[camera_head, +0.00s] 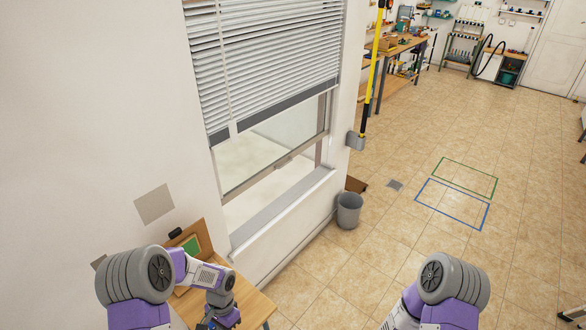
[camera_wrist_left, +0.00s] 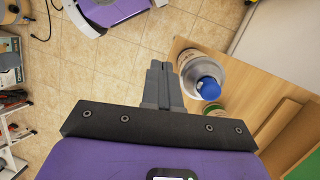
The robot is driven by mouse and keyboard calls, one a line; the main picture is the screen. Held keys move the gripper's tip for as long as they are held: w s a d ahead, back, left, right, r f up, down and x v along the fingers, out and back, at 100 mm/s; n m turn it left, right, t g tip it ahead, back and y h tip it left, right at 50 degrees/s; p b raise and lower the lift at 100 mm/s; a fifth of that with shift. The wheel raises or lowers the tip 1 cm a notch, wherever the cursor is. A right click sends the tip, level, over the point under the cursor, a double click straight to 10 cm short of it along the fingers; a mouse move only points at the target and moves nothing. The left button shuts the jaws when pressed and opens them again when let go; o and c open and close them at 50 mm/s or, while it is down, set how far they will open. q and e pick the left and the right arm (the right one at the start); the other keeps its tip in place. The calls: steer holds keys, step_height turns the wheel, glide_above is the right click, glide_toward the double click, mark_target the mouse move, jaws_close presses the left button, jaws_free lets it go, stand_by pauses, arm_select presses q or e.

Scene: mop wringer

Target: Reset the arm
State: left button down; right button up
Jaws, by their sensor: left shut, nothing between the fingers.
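My left arm comes in from the left in the head view and bends over a small wooden table (camera_head: 257,303). My left gripper (camera_wrist_left: 158,66) is shut and empty, its two fingers together in the left wrist view. A bottle with a blue cap (camera_wrist_left: 208,88) stands beside the fingertips on the table; I cannot tell whether they touch. A green-topped item (camera_wrist_left: 214,108) is partly hidden behind it. My right arm shows only its upper links at the bottom right of the head view; its gripper is out of view.
A window with a blind (camera_head: 262,60) is in the wall by the table. A grey bin (camera_head: 349,210) stands on the tiled floor. Green (camera_head: 467,176) and blue (camera_head: 452,203) outlined rectangles mark open floor. A workbench (camera_head: 400,48) stands farther back.

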arm_select(q)
steer(key=s+d+f+n+t+h+b, duration=0.2)
steer(key=s+d+f+n+b, duration=0.2)
steer(key=f, duration=0.5)
steer(key=s+d+f+n+t+h+b, duration=0.2)
steer(key=s+d+f+n+b, duration=0.3)
steer(key=s+f+b, duration=0.3)
step_height(320, 180, down, 2)
steer(key=shift+s+d+f+h, duration=0.2)
steer(key=shift+s+d+h, duration=0.15)
steer(key=shift+d, duration=0.2)
